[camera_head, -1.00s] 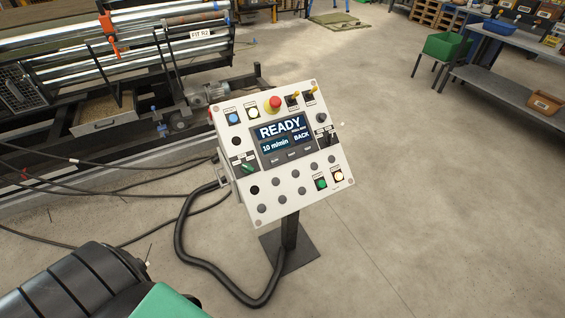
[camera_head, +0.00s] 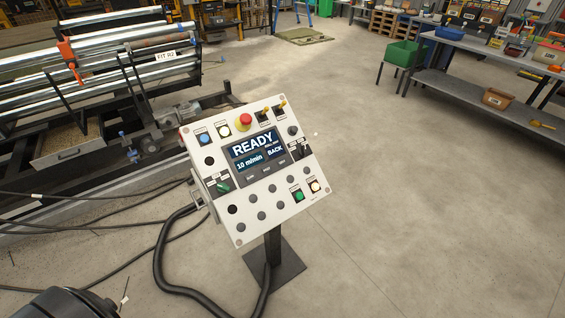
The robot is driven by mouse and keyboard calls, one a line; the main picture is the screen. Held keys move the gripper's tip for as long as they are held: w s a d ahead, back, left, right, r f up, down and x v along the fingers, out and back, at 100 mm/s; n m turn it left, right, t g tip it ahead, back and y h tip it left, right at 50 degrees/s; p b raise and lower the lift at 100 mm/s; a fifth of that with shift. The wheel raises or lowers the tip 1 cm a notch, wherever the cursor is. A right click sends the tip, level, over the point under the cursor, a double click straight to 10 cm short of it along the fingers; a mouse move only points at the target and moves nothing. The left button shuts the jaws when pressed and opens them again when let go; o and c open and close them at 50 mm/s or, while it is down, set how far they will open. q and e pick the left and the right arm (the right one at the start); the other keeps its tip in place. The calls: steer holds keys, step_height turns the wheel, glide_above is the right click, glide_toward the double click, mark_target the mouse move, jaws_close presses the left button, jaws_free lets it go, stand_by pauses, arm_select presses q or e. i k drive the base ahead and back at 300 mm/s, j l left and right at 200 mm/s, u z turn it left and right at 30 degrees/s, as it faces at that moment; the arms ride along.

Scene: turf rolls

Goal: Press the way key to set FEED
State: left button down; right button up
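A white control panel (camera_head: 222,226) stands tilted on a dark post in the middle of the view. Its screen (camera_head: 257,150) reads READY, 10 m/min and BACK. A green knob (camera_head: 223,186) sits left of the screen, and a red mushroom button (camera_head: 243,121) sits at the top. Neither of my grippers shows.
A roller machine (camera_head: 120,62) with a motor stands at the left. Black cables (camera_head: 100,228) run over the floor to the panel. A grey bench (camera_head: 480,92) and a green bin (camera_head: 404,53) are at the back right. The floor right of the panel is clear.

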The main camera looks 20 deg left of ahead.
mark_target(282, 161)
steer(key=i+l+u, duration=0.1)
steer(key=l, duration=0.3)
steer(key=i+l+u, duration=0.15)
steer(key=l, duration=0.3)
steer(key=i+l+u, duration=0.1)
steer(key=l, duration=0.3)
steer(key=i+l+u, duration=0.15)
steer(key=l, duration=0.3)
steer(key=i+l+u, duration=0.1)
steer(key=l, duration=0.35)
